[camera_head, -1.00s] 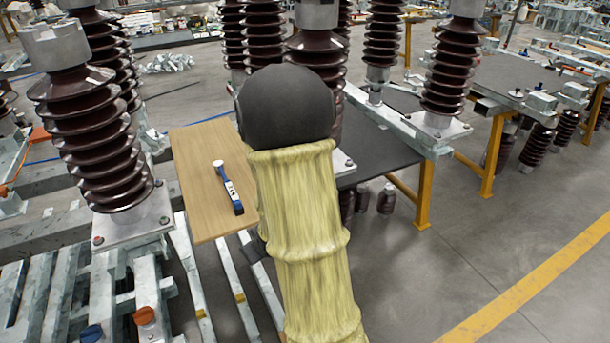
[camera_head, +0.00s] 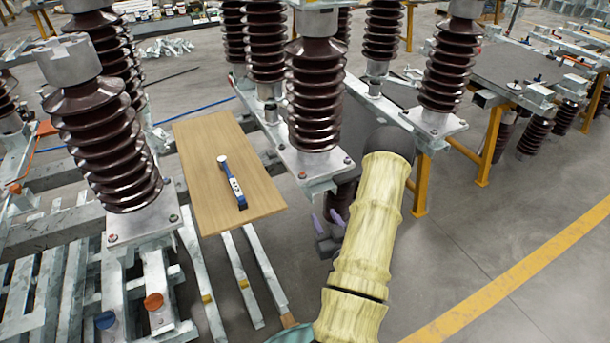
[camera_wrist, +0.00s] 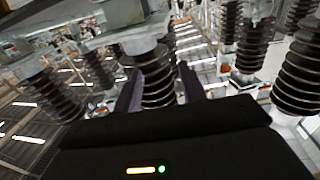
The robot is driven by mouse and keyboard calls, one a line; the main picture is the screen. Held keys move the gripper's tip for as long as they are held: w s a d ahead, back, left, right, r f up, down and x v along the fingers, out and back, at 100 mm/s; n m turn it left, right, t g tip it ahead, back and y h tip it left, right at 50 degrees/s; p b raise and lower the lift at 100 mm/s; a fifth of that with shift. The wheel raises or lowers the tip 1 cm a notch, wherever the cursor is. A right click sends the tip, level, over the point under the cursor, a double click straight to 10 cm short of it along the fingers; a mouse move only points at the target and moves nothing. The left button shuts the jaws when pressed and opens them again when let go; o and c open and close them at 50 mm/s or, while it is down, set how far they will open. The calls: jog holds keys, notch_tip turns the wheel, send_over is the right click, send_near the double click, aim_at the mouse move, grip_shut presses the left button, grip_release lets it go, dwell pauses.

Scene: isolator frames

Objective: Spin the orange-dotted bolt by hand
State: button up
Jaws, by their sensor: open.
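Small bolts with coloured dots sit at the corners of the insulator base plates in the head view. One reddish-orange dotted bolt (camera_head: 302,174) is at the near corner of the middle plate (camera_head: 322,163). Another reddish dot (camera_head: 112,237) shows on the left plate (camera_head: 150,222). I cannot tell for certain which dot is orange. My gripper (camera_head: 327,220) is low, below and right of the middle plate's near corner, apart from the bolt. Its purple fingers are open and empty. In the wrist view my gripper (camera_wrist: 159,72) points toward a ribbed insulator (camera_wrist: 157,88); no dotted bolt is clear there.
Brown ribbed insulators (camera_head: 315,95) stand close around. A wooden board (camera_head: 200,165) with a blue-and-white tool (camera_head: 232,185) lies left of the middle plate. An orange cap (camera_head: 153,301) and blue cap (camera_head: 105,320) sit on the lower left frame. Floor at right is clear.

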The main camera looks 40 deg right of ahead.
dwell(0.4)
jog(key=b, duration=0.9)
send_near(303, 176)
jog(key=p+x, duration=0.1)
jog(key=x, duration=0.7)
jog(key=shift+w+d+p, duration=0.15)
jog(key=shift+w+p, duration=0.15)
jog(key=shift+p, duration=0.1)
grip_shut()
